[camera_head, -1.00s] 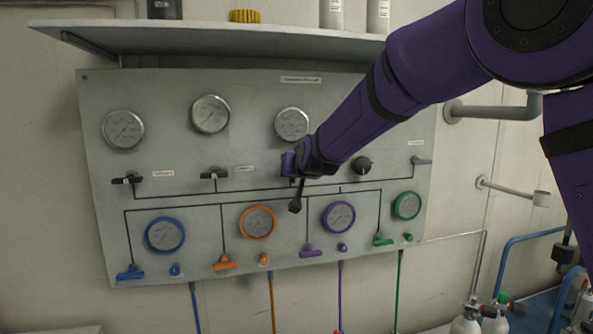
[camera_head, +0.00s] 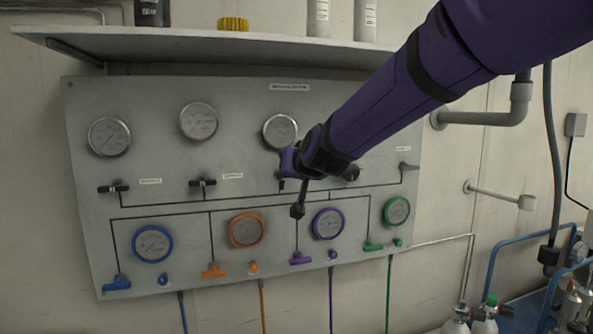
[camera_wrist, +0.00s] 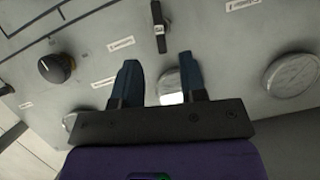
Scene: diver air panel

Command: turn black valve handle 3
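Black valve handle 3 (camera_wrist: 158,28) shows in the wrist view as a narrow black bar, upright in the picture, just beyond my fingertips and roughly in line with the gap between them. In the head view only a small dark part (camera_head: 281,186) shows below my gripper (camera_head: 289,161), which covers the rest. My gripper (camera_wrist: 158,65) is open, with two dark blue fingers apart and nothing between them. No contact with the handle shows. Two similar black handles, the first (camera_head: 113,188) and second (camera_head: 203,183), sit to the left with their bars level.
The grey panel (camera_head: 90,240) carries gauges, including one (camera_head: 280,131) just above my gripper. A round black knob (camera_wrist: 57,68) lies to the handle's left in the wrist view. Coloured handles line the lower panel. A shelf (camera_head: 200,42) juts out above.

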